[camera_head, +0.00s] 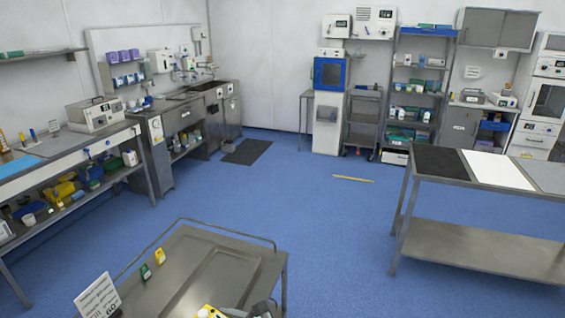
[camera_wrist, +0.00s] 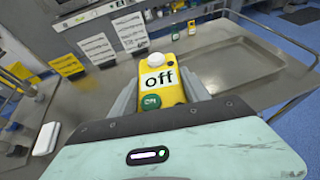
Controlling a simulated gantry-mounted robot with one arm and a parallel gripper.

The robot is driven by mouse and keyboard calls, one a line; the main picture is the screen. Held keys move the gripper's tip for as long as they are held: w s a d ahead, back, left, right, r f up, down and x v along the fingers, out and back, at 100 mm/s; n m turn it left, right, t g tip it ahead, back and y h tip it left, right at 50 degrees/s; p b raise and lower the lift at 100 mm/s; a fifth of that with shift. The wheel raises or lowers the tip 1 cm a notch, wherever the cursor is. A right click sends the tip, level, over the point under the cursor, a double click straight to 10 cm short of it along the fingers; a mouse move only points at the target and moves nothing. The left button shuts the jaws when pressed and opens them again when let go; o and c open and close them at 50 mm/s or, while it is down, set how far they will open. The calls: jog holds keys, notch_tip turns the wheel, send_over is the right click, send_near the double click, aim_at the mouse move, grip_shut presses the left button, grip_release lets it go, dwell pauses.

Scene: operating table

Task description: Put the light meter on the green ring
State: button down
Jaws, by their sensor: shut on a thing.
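A yellow handheld device with a white dome, an "off" label and a green ON button, apparently the light meter (camera_wrist: 171,95), is between the fingers of my gripper (camera_wrist: 162,82) in the wrist view. My gripper is shut on it. The dome end points away from my wrist, over the steel table. I cannot tell whether the meter touches the tabletop. In the head view, a yellow part of the meter (camera_head: 209,312) shows at the bottom edge, mostly cut off. I cannot make out a green ring in either view.
The steel table (camera_head: 200,250) has a raised rail and a recessed panel, largely clear. A small green item (camera_head: 145,271) and a yellow item (camera_head: 160,256) stand near its far left edge. White sign cards (camera_head: 98,297) stand at the left. A second table (camera_head: 480,185) is at the right.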

jog(key=s+d+f+m+t, duration=0.1)
jog(key=s+d, duration=0.3)
jog(key=d, duration=1.1)
notch_tip(320, 180, up, 20)
jog(key=m+t+h+p, duration=0.4)
jog(key=m+h+p, duration=0.1)
jog(key=p, duration=2.3)
jog(key=shift+s+d, duration=0.2)
jog(key=shift+s, duration=0.15)
